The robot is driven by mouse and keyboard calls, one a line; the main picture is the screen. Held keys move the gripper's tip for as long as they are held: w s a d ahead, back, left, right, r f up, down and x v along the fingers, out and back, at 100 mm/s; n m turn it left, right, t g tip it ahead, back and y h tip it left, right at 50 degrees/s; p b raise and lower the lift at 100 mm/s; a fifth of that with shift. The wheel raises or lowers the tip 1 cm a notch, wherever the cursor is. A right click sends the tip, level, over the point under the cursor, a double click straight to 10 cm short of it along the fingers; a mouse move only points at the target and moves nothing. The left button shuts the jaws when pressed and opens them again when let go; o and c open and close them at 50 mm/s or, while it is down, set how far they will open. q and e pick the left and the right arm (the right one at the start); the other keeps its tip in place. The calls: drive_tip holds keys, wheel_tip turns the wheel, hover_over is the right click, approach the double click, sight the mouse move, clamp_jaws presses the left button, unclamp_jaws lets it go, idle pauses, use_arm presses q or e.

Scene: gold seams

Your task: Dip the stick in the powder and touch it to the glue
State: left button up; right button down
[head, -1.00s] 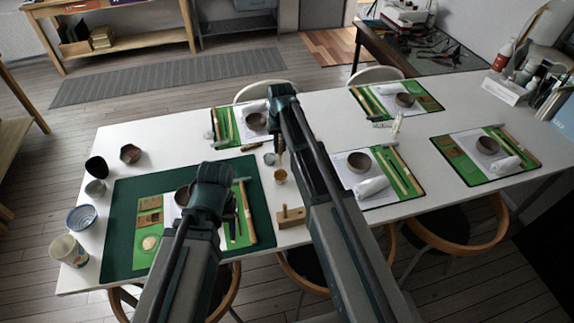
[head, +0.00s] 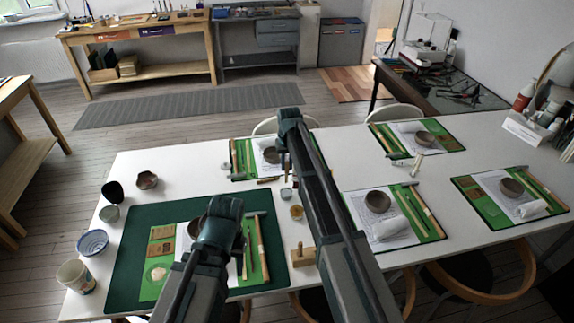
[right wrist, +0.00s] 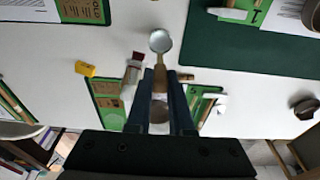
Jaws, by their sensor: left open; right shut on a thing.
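My right gripper (head: 285,150) is over the middle of the white table. In the right wrist view its two fingers (right wrist: 160,74) are shut on a slim brown stick (right wrist: 160,82). A round silvery thing (right wrist: 160,41) shows just past the fingertips. I cannot tell whether it is part of the stick or a cup below. In the head view a small grey cup (head: 286,193) and an amber cup (head: 297,212) stand below this gripper. My left gripper (head: 222,222) is open over the dark green mat (head: 125,230), partly hiding a brown bowl (head: 193,228). I cannot make out powder or glue.
A pale round disc (head: 157,273) lies on the mat's green board. A wooden block (head: 302,256) is near the front. Other place settings fill the right side.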

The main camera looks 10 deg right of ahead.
wheel_tip(320, 180, down, 6)
drive_tip(key=b, duration=0.5)
drive_tip(key=shift+f+b, duration=0.3)
drive_tip(key=shift+b, duration=0.25)
idle(0.7)
drive_tip(key=shift+r, duration=0.1)
wheel_tip(320, 180, up, 7)
drive_tip(key=p, duration=0.7)
idle(0.5)
drive_tip(key=shift+a, duration=0.1)
idle(0.7)
